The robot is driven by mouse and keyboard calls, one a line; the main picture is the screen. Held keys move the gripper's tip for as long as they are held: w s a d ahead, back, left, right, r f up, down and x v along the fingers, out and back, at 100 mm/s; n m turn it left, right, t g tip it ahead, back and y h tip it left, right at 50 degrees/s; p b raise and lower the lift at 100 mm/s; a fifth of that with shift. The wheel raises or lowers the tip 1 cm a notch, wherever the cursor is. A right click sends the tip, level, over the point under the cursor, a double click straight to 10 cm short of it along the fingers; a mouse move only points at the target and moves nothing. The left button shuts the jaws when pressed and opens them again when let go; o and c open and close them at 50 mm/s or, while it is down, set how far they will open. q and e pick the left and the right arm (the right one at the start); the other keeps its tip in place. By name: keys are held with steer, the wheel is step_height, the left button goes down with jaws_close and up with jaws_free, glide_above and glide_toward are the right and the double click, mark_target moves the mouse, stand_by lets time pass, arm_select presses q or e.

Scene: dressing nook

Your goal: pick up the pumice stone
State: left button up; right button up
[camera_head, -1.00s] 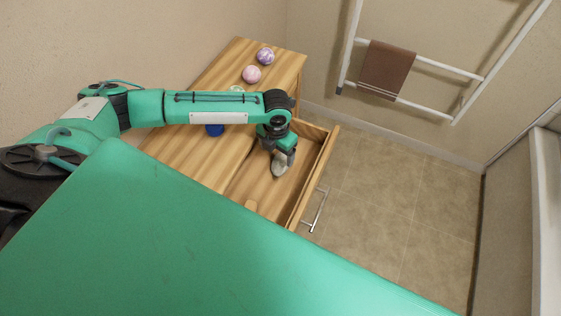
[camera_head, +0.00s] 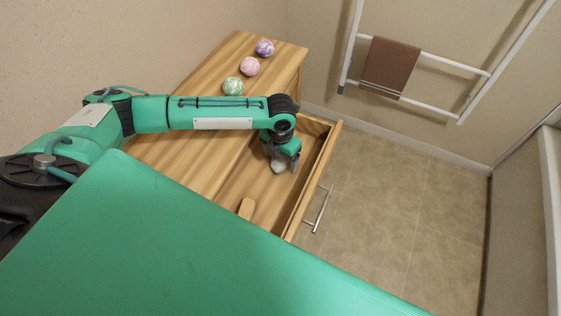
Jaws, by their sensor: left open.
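The pumice stone (camera_head: 278,166) is a small pale grey lump inside the open wooden drawer (camera_head: 325,158). My left gripper (camera_head: 283,158) points down into the drawer, right at the stone, and covers part of it. Its jaws are open; whether the fingers straddle or touch the stone cannot be told from this angle. My right gripper is not in view.
A wooden piece (camera_head: 246,208) lies nearer in the drawer. Purple (camera_head: 264,48), pink (camera_head: 250,66) and green (camera_head: 232,86) marbled balls stand on the wooden cabinet top (camera_head: 210,150). A towel rack with a brown towel (camera_head: 390,68) stands behind. The floor at right is clear.

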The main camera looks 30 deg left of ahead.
arm_select(q)
steer(key=c, duration=1.1)
steer(key=shift+o, duration=0.2)
steer(key=shift+r, duration=0.15)
